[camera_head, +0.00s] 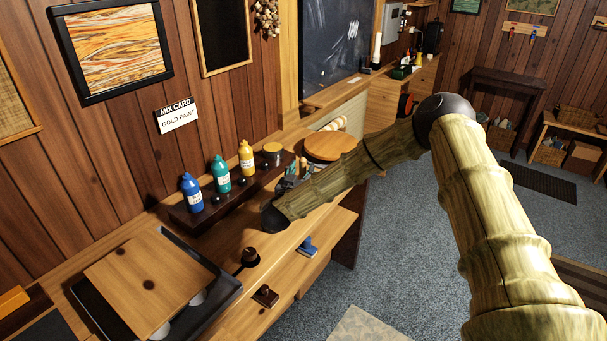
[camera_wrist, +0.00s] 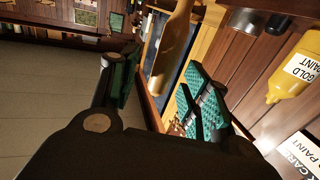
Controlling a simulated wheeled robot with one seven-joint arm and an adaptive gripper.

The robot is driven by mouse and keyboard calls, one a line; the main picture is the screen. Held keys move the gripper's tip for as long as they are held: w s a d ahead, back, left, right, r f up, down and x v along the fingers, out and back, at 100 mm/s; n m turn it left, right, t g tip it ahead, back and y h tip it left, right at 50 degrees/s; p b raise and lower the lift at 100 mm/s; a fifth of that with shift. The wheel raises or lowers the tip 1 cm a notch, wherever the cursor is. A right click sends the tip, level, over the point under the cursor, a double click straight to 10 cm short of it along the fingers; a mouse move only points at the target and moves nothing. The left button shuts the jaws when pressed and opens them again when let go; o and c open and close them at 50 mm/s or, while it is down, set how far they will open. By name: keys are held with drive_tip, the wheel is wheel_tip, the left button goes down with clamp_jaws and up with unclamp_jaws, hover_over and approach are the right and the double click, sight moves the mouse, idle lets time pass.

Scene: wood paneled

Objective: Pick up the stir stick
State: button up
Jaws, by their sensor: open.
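A light-brown wooden piece (camera_wrist: 174,50), which looks like the stir stick, shows in the wrist view, extending from the top edge between my gripper's fingers. My gripper (camera_wrist: 160,95) is open, with a green-padded finger on each side of the view. The wooden piece appears apart from both pads, though its depth is hard to judge. In the head view my gripper (camera_head: 291,176) is small and partly hidden by my arm, near the right end of the dark shelf. A small tan upright piece (camera_head: 303,163) shows beside it, probably the same stick. Its lower part is hidden.
Blue (camera_head: 192,192), teal (camera_head: 220,173) and yellow (camera_head: 246,157) paint bottles stand on the dark shelf (camera_head: 200,222). A round wooden top (camera_head: 331,146) is behind my gripper. A blue-handled item (camera_head: 307,245) lies in front. A tray (camera_head: 226,291) bears a wooden board at lower left.

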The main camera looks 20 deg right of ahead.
sight(302, 168)
drive_tip(key=shift+w+d+r+p, duration=0.25)
drive_tip(key=shift+w+r+p, duration=0.05)
drive_tip(key=shift+w, duration=0.1)
drive_tip(key=shift+w+d+f+p, duration=0.2)
drive_tip(key=shift+w+d, duration=0.1)
drive_tip(key=shift+w, duration=0.25)
drive_tip(key=shift+w+d+f+p, duration=0.15)
drive_tip(key=shift+w+d, duration=0.1)
drive_tip(key=shift+w, duration=0.25)
drive_tip(key=shift+r, duration=0.1)
drive_tip(key=shift+c, duration=0.3)
drive_tip(key=c, duration=0.9)
